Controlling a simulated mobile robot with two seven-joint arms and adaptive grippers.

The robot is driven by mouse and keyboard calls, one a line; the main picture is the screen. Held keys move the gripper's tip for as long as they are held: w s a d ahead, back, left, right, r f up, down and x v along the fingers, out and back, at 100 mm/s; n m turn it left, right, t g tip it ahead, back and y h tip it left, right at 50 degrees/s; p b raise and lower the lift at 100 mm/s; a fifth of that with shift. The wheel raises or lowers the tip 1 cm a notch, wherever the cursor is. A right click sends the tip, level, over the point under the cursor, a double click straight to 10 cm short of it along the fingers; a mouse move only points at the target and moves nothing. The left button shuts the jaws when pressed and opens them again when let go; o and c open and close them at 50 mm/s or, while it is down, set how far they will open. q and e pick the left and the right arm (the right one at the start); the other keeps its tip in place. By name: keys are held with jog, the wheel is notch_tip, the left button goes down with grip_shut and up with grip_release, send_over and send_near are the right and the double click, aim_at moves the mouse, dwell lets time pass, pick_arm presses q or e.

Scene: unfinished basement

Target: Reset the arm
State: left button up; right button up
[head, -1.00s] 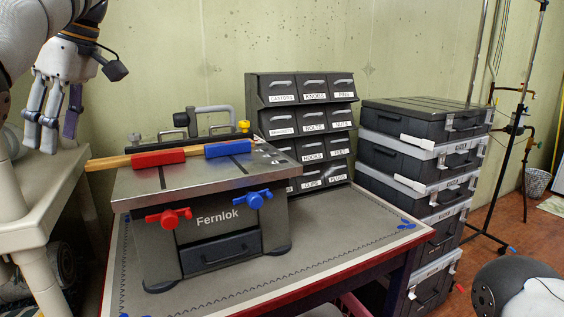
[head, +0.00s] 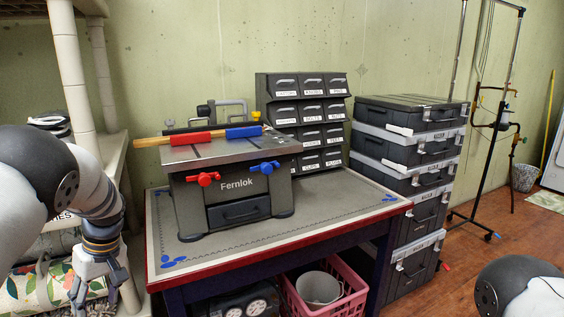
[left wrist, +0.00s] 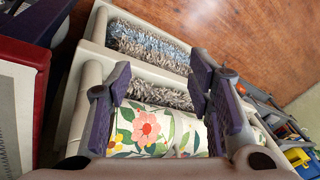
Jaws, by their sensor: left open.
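My left gripper (head: 94,285) hangs at the lower left in the head view, beside the workbench and in front of the shelf unit. In the left wrist view its two purple-padded fingers (left wrist: 160,80) stand apart with nothing between them. Beyond the fingers lies a floral-patterned item (left wrist: 160,130). My right gripper is out of view; only part of my right arm (head: 515,288) shows at the lower right.
The workbench (head: 325,200) holds a Fernlok router table (head: 235,185) and a drawer cabinet (head: 308,110). A stack of dark cases (head: 408,150) stands right of it. A pink crate (head: 340,300) sits underneath. A cream shelf unit (head: 115,160) stands left. Open floor (head: 475,262) shows at right.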

pick_arm(q)
jog(key=s+d+f+m+h, duration=0.1)
jog(key=s+d+f+m, duration=0.25)
jog(key=s+f, duration=0.7)
jog(key=s+d+f+m+h, duration=0.1)
jog(key=s+d+f+m, duration=0.3)
jog(key=s+f, duration=0.65)
jog(key=s+d+r+m, duration=0.1)
jog(key=s+d, duration=0.2)
jog(key=s, duration=0.3)
jog(key=s+d+r+m+h, duration=0.1)
jog(key=s+d+m, duration=0.1)
jog(key=s+d, duration=0.2)
jog(key=s+d+r+m+g, duration=0.1)
jog(key=s+d+r, duration=0.1)
jog(key=s, duration=0.8)
jog(key=shift+d+h, duration=0.3)
jog(key=shift+d, duration=0.45)
